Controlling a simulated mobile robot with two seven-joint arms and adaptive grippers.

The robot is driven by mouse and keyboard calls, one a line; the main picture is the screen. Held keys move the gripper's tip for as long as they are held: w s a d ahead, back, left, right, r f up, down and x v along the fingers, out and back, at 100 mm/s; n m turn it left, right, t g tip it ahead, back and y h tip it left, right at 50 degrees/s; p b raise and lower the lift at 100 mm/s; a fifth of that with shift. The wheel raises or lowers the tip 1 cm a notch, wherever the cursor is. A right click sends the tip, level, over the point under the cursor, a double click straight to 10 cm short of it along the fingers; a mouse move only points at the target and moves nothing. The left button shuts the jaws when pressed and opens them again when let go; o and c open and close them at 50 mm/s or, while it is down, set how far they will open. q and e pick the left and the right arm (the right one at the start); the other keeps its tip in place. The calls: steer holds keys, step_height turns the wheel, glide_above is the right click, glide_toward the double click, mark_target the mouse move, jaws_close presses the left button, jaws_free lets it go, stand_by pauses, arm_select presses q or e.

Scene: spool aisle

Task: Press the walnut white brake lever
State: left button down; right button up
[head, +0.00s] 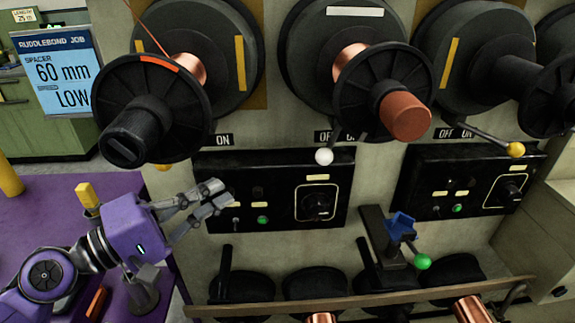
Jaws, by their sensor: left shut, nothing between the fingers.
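The white brake lever shows as a white ball knob (324,156) on a short dark rod, below the middle spool (383,92). It is in front of the top edge of a black control panel (275,205). An ON/OFF label strip beside the rod is partly hidden by the spool and lever. My left gripper (220,197) is shut and empty, in front of the left part of that panel. It is left of and lower than the white knob, apart from it. My right gripper is not in view.
Other knobs are a yellow ball lever (516,149) at right, a partly hidden yellow one (163,167) under the left spool (150,108), and a green ball (423,262) below. A rail (362,296) with dark spools behind it crosses the bottom. A job sign (62,73) stands left.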

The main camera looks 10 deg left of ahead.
arm_select(q)
steer(key=shift+s+d+r+h, duration=0.15)
steer(key=shift+d+r+h, duration=0.15)
steer(key=shift+r, duration=0.35)
steer(key=shift+s+d+r+h, duration=0.15)
steer(key=shift+r+h, duration=0.15)
steer(key=shift+r, duration=0.3)
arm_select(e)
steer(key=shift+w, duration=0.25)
arm_select(q)
steer(key=shift+w, duration=0.1)
steer(key=shift+d, duration=0.1)
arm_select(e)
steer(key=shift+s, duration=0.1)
arm_select(q)
steer(key=s+d+p+x, duration=0.1)
steer(key=d+p+x, duration=0.1)
steer(key=p+x, duration=0.6)
steer(key=x, duration=0.4)
steer(key=shift+d+p, duration=0.25)
steer(key=shift+p, duration=0.1)
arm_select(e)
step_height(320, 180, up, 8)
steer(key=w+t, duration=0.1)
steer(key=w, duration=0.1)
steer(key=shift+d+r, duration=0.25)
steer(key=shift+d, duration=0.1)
